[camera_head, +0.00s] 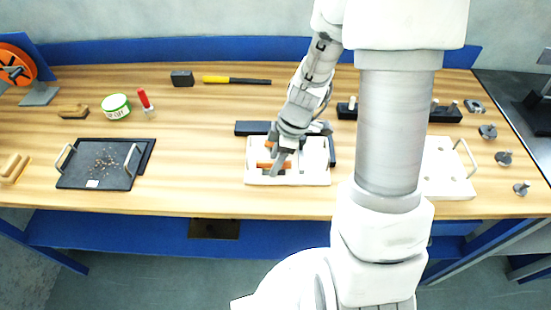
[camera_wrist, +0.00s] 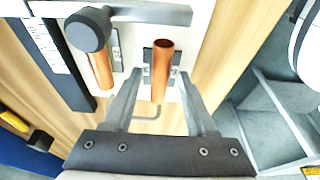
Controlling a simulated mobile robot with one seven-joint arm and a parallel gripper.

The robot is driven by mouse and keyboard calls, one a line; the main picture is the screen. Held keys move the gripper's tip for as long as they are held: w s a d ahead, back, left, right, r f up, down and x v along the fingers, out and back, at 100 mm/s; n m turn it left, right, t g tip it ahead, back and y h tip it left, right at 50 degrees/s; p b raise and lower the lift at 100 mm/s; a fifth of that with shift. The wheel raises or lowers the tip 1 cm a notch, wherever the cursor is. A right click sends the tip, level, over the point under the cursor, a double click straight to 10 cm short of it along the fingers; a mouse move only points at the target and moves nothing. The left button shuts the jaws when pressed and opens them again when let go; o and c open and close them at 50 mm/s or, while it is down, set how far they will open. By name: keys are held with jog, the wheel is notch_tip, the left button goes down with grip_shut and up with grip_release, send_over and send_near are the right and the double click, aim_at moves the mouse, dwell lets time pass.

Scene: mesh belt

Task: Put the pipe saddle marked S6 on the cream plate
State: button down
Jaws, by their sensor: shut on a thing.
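The cream plate (camera_head: 254,178) lies on the bench with copper-coloured pipe pieces on it. In the wrist view it is the pale surface (camera_wrist: 202,35) under my fingers. My gripper (camera_head: 281,160) is low over the plate, and it also shows in the wrist view (camera_wrist: 160,82). Its fingers are shut on a grey pipe saddle (camera_wrist: 147,56) around a short copper pipe (camera_wrist: 161,68). I cannot read any S6 mark. A second copper pipe (camera_wrist: 100,70) is to the left in the wrist view. Whether the held saddle touches the plate is unclear.
A grey bar with a dark round knob (camera_wrist: 88,30) crosses close beside my fingers. A dark tray (camera_head: 85,177) stands left, a pale handled tray (camera_head: 445,180) right. Several grey parts (camera_head: 503,157) lie at the far right. The bench between dark tray and plate is clear.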

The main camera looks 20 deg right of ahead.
aim_at(288, 162)
jog(key=shift+c, duration=1)
grip_release()
jog(key=shift+f, duration=0.1)
jog(key=shift+r+p, duration=0.3)
jog(key=shift+p, duration=0.05)
jog(key=v, duration=1.2)
jog(key=s+a+r+m+t+h, duration=0.2)
jog(key=s+a+r+m+t, duration=0.1)
jog(key=s+r+m, duration=0.9)
notch_tip(288, 162, up, 2)
jog(key=shift+s+m+t+h+p, duration=0.4)
jog(key=shift+m+t, duration=0.4)
jog(key=shift+m, duration=0.4)
